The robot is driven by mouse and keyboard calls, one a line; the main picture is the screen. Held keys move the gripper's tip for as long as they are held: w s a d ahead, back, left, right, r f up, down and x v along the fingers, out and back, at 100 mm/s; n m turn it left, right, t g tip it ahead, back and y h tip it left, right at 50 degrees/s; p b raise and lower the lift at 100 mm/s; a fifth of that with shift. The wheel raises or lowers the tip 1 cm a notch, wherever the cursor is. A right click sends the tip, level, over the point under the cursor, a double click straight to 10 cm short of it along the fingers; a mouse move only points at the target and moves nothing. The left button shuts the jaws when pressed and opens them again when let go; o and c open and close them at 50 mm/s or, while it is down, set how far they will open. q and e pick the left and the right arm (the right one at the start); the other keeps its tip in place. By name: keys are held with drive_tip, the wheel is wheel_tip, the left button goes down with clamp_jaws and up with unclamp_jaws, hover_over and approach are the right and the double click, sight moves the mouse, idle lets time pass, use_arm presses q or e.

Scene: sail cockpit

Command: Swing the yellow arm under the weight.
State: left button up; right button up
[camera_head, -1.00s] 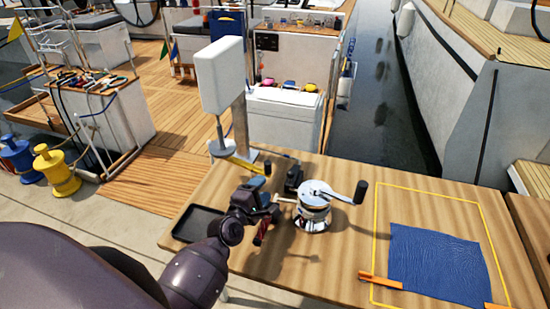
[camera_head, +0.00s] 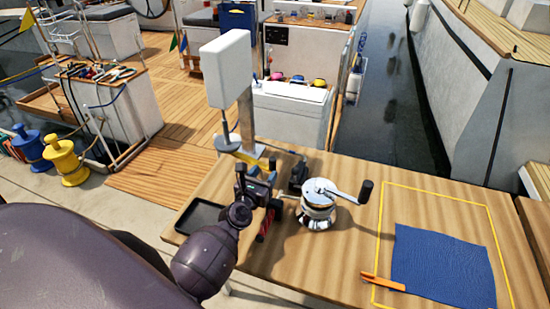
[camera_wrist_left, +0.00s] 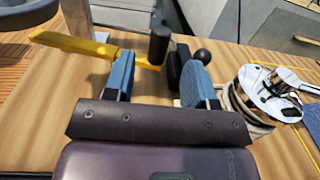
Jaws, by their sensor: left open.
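The yellow arm (camera_head: 246,158) lies low at the foot of the white post, at the bench's back left. In the left wrist view the yellow arm (camera_wrist_left: 85,45) runs from upper left toward the space between my fingers, with an upright black knob (camera_wrist_left: 160,44) near its right end. The grey round weight (camera_head: 228,146) hangs below the white box; its rim shows in the wrist view (camera_wrist_left: 28,17), near the yellow arm's left end. My left gripper (camera_head: 262,177) is open, its blue fingers (camera_wrist_left: 160,80) apart on either side of the knob's lower area. Contact cannot be told.
A silver winch (camera_head: 317,205) with a crank handle stands right of my gripper. A black tray (camera_head: 200,216) lies to the left. The white box (camera_head: 226,70) rises behind. A blue cloth (camera_head: 440,263) and an orange-handled tool (camera_head: 383,282) lie at the right.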

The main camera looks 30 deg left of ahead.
use_arm(q)
drive_tip(key=w+a, duration=0.1)
drive_tip(key=w, duration=0.7)
drive_tip(key=shift+a, duration=0.15)
drive_tip(key=shift+w, duration=0.1)
clamp_jaws()
